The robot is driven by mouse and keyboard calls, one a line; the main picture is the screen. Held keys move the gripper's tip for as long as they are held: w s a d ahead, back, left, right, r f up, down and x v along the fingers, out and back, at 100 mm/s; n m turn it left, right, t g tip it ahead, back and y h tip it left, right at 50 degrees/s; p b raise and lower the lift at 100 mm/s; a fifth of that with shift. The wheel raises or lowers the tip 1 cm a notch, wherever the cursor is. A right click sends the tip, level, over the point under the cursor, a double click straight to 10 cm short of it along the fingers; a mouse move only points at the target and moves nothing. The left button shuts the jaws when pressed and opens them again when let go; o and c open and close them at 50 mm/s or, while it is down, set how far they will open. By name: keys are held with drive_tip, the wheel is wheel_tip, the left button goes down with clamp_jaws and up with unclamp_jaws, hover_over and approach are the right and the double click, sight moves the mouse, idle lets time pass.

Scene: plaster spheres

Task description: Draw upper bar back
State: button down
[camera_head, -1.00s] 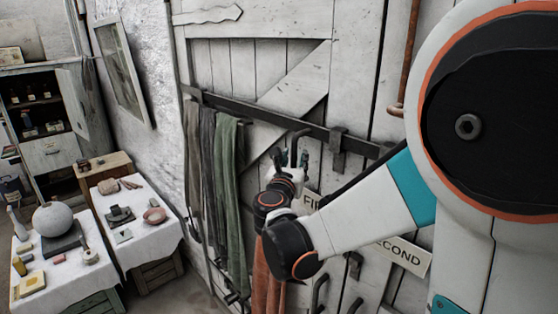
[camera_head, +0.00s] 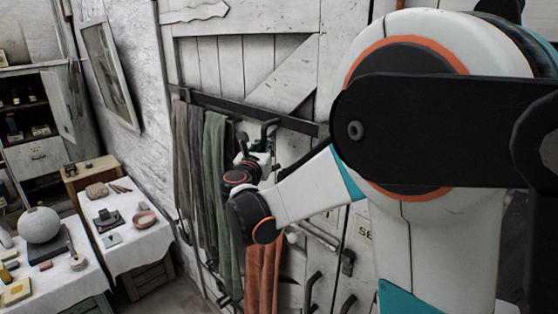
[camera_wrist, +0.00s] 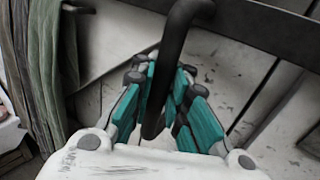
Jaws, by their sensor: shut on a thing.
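The upper bar (camera_head: 292,120) is a long dark flat bar across the pale plank door. It also crosses the top right of the wrist view (camera_wrist: 270,28). Its black bent handle (camera_head: 269,124) stands out from it and curves down through the wrist view (camera_wrist: 176,48). My gripper (camera_head: 262,148), with teal fingers, is shut around this handle; the fingers sit on both sides of it in the wrist view (camera_wrist: 168,98). The bar's right end is hidden behind my arm in the head view.
Grey and green cloths (camera_head: 213,150) hang left of my gripper; an orange cloth (camera_head: 262,270) hangs below. A lower bar (camera_head: 318,236) and a partly hidden sign (camera_head: 365,235) are at right. White-covered tables (camera_head: 140,245) with a plaster sphere (camera_head: 40,225) stand at left.

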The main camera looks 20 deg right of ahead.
drive_tip(key=w+a+b, duration=0.1)
drive_tip(key=w+a, duration=0.2)
drive_tip(key=w, duration=0.4)
drive_tip(key=w+a+b, duration=0.2)
drive_tip(key=w+a, duration=0.1)
drive_tip(key=w, duration=0.5)
drive_tip(key=shift+w, duration=0.2)
drive_tip(key=c, duration=1.6)
unclamp_jaws()
drive_tip(key=shift+a, duration=0.35)
drive_tip(key=v, duration=1.1)
drive_tip(key=shift+s, duration=0.4)
